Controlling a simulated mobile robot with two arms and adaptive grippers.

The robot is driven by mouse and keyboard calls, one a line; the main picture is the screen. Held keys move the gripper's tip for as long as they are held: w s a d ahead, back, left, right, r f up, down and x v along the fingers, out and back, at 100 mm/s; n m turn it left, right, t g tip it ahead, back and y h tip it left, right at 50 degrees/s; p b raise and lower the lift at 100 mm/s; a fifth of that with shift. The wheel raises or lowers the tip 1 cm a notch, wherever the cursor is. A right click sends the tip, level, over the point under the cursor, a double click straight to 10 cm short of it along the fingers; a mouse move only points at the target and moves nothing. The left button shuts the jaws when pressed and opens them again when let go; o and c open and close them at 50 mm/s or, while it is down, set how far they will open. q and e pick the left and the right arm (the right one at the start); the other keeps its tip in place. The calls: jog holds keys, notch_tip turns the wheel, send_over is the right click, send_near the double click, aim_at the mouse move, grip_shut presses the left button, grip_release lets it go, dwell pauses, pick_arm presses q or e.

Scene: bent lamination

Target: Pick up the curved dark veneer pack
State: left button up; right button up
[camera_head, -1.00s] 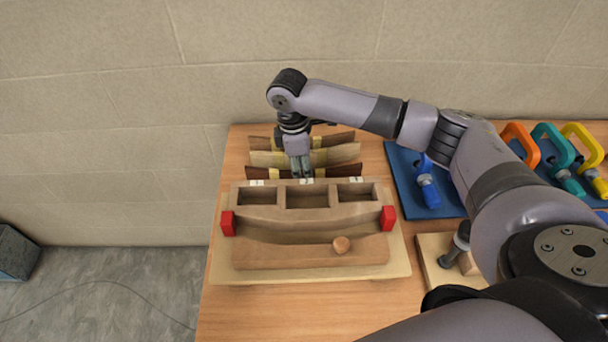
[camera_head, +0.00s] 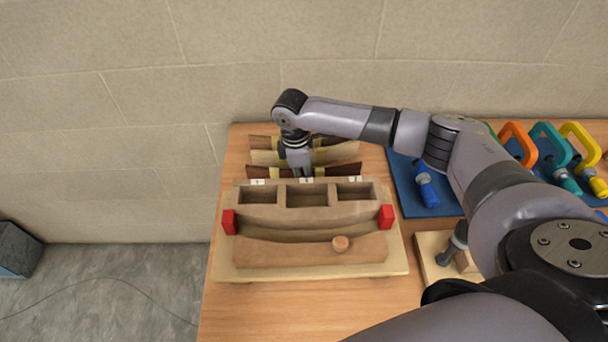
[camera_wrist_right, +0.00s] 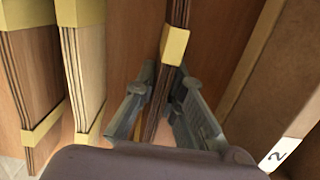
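The curved dark veneer pack (camera_head: 346,171) stands on edge in front of two other packs, just behind the wooden form. In the right wrist view the dark pack (camera_wrist_right: 178,14) runs between my fingers, with a yellow band around it. My right gripper (camera_head: 304,175) has come down over the middle of this pack; its fingertips are hidden behind the form in the head view. In the wrist view the right gripper (camera_wrist_right: 166,80) is open, with one finger on each side of the pack and narrow gaps visible. My left gripper is not in view.
A pale pack (camera_head: 346,152) and a brown pack (camera_head: 343,139) stand close behind. The form (camera_head: 310,214) with three compartments and red end blocks (camera_head: 386,217) is in front. Coloured clamps (camera_head: 516,143) lie on a blue mat (camera_head: 405,186) at right.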

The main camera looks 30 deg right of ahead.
grip_shut()
